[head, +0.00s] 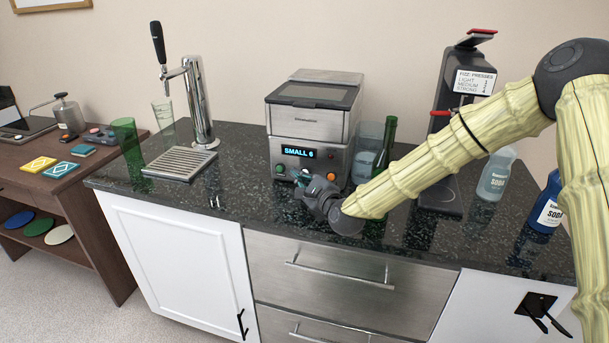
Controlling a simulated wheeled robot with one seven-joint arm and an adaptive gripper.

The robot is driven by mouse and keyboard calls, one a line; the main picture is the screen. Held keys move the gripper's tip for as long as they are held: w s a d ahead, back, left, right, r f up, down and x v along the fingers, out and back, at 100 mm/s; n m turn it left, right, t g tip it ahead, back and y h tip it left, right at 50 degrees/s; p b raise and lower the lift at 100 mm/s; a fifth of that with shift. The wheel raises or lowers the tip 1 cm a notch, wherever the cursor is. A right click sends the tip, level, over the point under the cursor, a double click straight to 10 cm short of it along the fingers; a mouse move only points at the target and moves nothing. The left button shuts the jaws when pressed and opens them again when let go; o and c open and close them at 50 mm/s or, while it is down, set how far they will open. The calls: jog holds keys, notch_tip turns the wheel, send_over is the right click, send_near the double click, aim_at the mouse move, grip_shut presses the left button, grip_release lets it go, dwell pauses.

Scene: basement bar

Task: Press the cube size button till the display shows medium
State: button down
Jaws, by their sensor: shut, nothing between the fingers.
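A steel ice maker (308,108) with a dark lid stands on the black counter. Its lit display (298,152) reads "SMALL 6" in blue. Button labels are too small to read. My gripper (301,180) is shut and empty, low in front of the machine's panel. Its fingers partly cover the lower front; I cannot tell whether they touch a button.
A green bottle (386,146) and a clear container (368,150) stand just right of the machine. A tap tower (199,100) with a drip tray (180,163) is at the left.

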jog(key=shift+w, duration=0.2)
jog(key=shift+s, duration=0.15)
dwell(0.5)
jog(key=shift+s+a, duration=0.2)
jog(key=shift+s, duration=0.45)
jog(key=shift+s+a+b, duration=0.1)
jog(key=shift+s+a, duration=0.15)
jog(key=shift+s, duration=0.55)
jog(key=shift+s+a+b, duration=0.1)
jog(key=shift+s+a, duration=0.15)
jog(key=shift+s, duration=0.55)
jog(key=shift+s+a+b, duration=0.1)
jog(key=shift+s+a, duration=0.15)
jog(key=shift+s, duration=0.55)
